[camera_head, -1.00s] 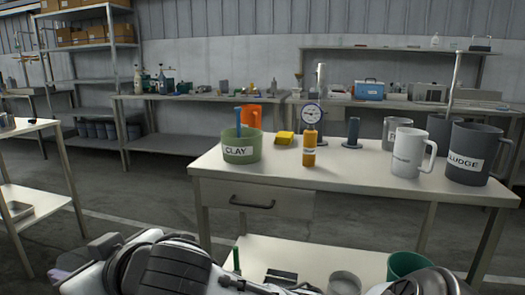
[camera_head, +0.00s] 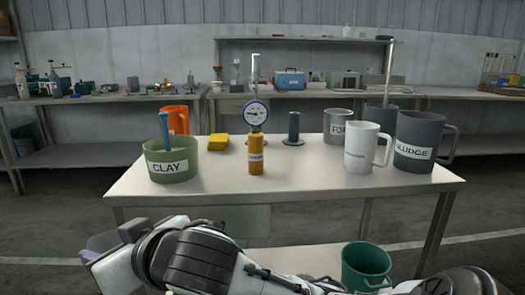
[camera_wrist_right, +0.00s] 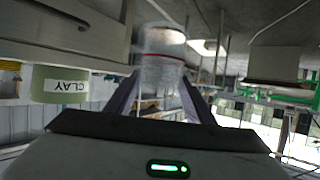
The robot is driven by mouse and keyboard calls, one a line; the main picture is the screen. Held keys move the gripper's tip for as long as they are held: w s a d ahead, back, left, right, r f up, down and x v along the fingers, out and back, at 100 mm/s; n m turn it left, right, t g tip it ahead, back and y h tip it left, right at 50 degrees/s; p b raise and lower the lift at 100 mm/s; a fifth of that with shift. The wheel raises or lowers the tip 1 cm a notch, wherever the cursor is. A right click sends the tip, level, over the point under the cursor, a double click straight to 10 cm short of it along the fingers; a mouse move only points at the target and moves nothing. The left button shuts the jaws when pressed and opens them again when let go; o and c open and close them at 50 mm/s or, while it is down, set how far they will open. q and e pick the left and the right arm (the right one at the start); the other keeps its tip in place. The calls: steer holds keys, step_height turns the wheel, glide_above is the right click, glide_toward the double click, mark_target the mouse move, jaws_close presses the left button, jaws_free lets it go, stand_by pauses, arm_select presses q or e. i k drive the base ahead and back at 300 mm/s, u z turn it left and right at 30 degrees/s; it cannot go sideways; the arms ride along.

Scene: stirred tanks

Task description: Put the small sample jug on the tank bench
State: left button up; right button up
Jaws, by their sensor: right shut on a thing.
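My right gripper (camera_head: 93,250) is low at the left of the head view, left of the bench's front left corner. In the right wrist view its two dark fingers (camera_wrist_right: 160,98) are shut on a clear, greyish jug (camera_wrist_right: 160,72) with a red line around it. The jug is hard to make out in the head view. The tank bench (camera_head: 225,190) stands ahead with a pale top. Its front left part, before the green CLAY tank (camera_head: 170,170), is bare. My left gripper is not in view.
On the bench stand an orange jug (camera_head: 174,119), yellow block (camera_head: 218,142), orange cylinder (camera_head: 256,160) below a dial gauge (camera_head: 256,113), dark blue cylinder (camera_head: 293,128), white jug (camera_head: 362,150) and SLUDGE tank (camera_head: 412,142). A green bucket (camera_head: 366,268) is below the front edge.

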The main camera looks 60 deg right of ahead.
mark_target(271, 156)
steer(key=i, duration=0.15)
steer(key=z, duration=1.15)
